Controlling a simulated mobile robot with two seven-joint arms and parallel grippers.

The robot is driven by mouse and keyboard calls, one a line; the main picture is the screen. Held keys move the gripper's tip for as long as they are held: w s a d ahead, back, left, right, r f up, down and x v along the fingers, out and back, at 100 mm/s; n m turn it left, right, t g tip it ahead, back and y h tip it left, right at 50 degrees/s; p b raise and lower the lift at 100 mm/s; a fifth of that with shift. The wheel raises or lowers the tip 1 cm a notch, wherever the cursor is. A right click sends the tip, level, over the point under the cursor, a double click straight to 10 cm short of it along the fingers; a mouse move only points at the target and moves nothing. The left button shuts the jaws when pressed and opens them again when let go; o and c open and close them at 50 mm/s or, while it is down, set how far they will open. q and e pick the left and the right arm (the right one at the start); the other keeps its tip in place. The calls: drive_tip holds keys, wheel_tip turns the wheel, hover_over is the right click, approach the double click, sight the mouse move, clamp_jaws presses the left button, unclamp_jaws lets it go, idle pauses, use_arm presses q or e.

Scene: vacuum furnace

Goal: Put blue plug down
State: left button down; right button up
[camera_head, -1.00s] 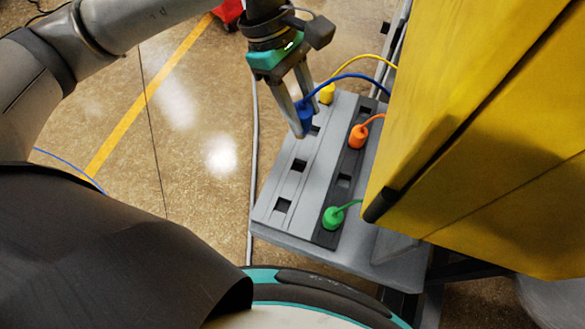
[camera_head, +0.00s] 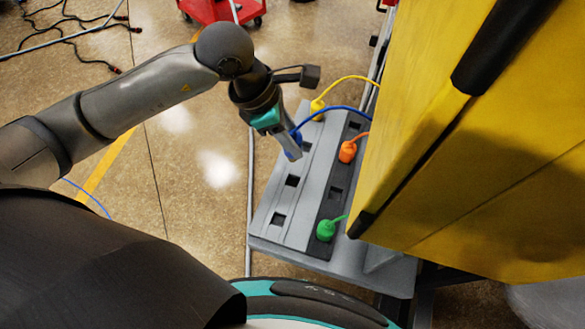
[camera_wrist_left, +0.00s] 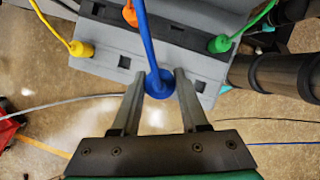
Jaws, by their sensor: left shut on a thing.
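My left gripper (camera_head: 292,156) is shut on the blue plug (camera_head: 297,137), at the left edge of a grey socket board (camera_head: 262,228). In the left wrist view, the blue plug (camera_wrist_left: 159,84) sits between the two fingertips (camera_wrist_left: 157,80), with its blue cable running up. The gripper partly hides the plug in the head view. I cannot tell whether the plug touches the board. Square holes (camera_head: 278,219) show in the light strip beside it. My right gripper is not in view.
A yellow plug (camera_head: 317,109), an orange plug (camera_head: 347,151) and a green plug (camera_head: 326,229) stand on the board, with cables. A large yellow cabinet (camera_head: 465,150) is close on the right. A red cart (camera_head: 222,10) stands at the back. The floor left of the board is mostly clear.

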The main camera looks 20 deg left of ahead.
use_arm(q)
wheel_tip(320, 180, down, 13)
drive_tip(key=shift+r, duration=0.2)
idle(0.3)
drive_tip(key=shift+f+b, duration=0.35)
drive_tip(key=shift+b, duration=0.1)
drive_tip(key=shift+c, duration=2.1)
unclamp_jaws()
drive_tip(key=shift+r, duration=0.1)
drive_tip(key=shift+a+r+p, duration=0.1)
drive_tip(key=shift+r+p, duration=0.3)
drive_tip(key=shift+r, duration=0.15)
drive_tip(key=v, duration=1.1)
drive_tip(key=shift+r, duration=0.15)
